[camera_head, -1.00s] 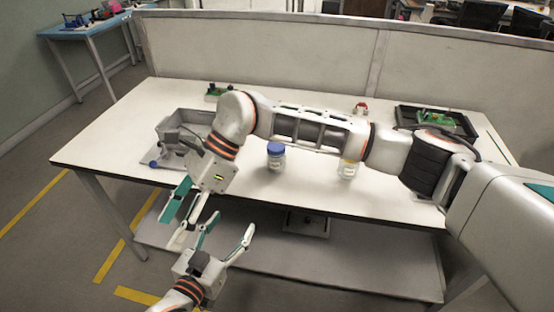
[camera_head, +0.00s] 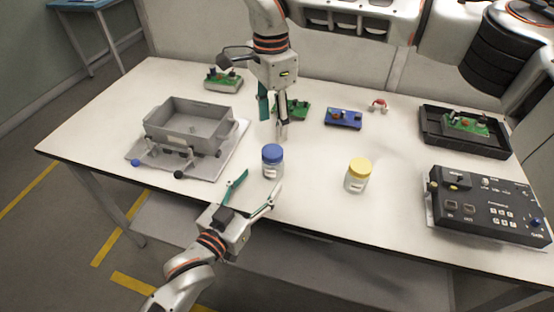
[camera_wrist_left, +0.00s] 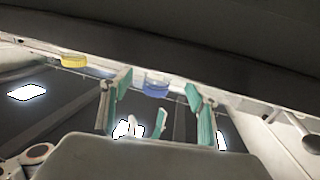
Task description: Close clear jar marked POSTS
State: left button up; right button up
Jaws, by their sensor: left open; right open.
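A clear jar with a blue lid (camera_head: 272,154) stands upright on the table near its front edge. A clear jar with a yellow lid (camera_head: 359,175) stands upright to its right. Their labels are too small to read, so I cannot tell which is marked POSTS. Both lids sit on top; how tightly cannot be told. My left gripper (camera_head: 262,179) is open in front of the blue-lidded jar, fingers pointing at it. In the left wrist view the blue-lidded jar (camera_wrist_left: 156,86) shows between the open fingers, the yellow lid (camera_wrist_left: 74,60) to the left. My right gripper (camera_head: 273,126) is open and empty, pointing down behind the blue-lidded jar.
A grey bin (camera_head: 188,126) on a fixture stands at the left. Green boards (camera_head: 222,80) and a blue board (camera_head: 343,118) lie behind the jars. A black tray (camera_head: 434,140) and a black control box (camera_head: 484,205) stand at the right. The table between the jars is clear.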

aim_at(267, 172)
dwell(0.3)
pick_arm(q)
jog(key=shift+x, duration=3.85)
grip_shut()
